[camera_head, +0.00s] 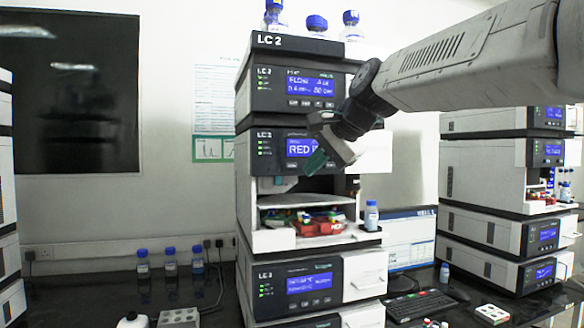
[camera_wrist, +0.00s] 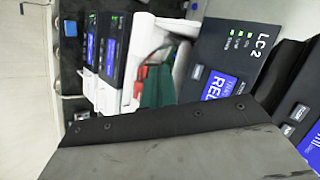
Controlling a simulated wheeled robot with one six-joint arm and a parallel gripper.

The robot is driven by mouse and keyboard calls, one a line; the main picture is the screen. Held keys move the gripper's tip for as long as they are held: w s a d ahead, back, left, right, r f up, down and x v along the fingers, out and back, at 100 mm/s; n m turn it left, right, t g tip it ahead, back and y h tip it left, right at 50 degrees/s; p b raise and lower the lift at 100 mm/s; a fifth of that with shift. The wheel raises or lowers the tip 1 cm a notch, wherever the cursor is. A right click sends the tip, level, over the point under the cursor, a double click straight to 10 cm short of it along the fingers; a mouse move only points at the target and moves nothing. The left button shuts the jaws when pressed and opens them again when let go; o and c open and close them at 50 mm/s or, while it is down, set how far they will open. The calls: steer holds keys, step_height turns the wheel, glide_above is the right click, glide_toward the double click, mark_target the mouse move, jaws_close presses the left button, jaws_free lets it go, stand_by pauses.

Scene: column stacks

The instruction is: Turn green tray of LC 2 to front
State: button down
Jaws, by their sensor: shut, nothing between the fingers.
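The LC 2 stack (camera_head: 318,47) stands in the middle of the head view. Its open sampler bay (camera_head: 262,240) holds a red tray (camera_head: 318,228) at the front. Small patches of green and other colours show behind it, but I cannot make out a separate green tray. The display above the bay (camera_head: 302,148) begins with "RED"; my arm covers the rest. My gripper (camera_head: 315,162) is shut and empty, with teal fingers, in front of this display and above the bay. In the wrist view, the fingers (camera_wrist: 158,88) show beside red in the bay (camera_wrist: 139,78).
A blue-capped vial (camera_head: 371,215) stands on the bay's right ledge. Bottles (camera_head: 317,25) stand on top of the stack. Another stack (camera_head: 490,180), a monitor (camera_head: 410,235) and a keyboard (camera_head: 420,303) are to the right. Several bottles (camera_head: 170,262) stand on the dark bench at left.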

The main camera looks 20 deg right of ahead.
steer(key=shift+w, duration=4.45)
steer(key=shift+w, duration=0.4)
steer(key=shift+w, duration=0.4)
steer(key=shift+s, duration=0.85)
steer(key=shift+s, duration=2.5)
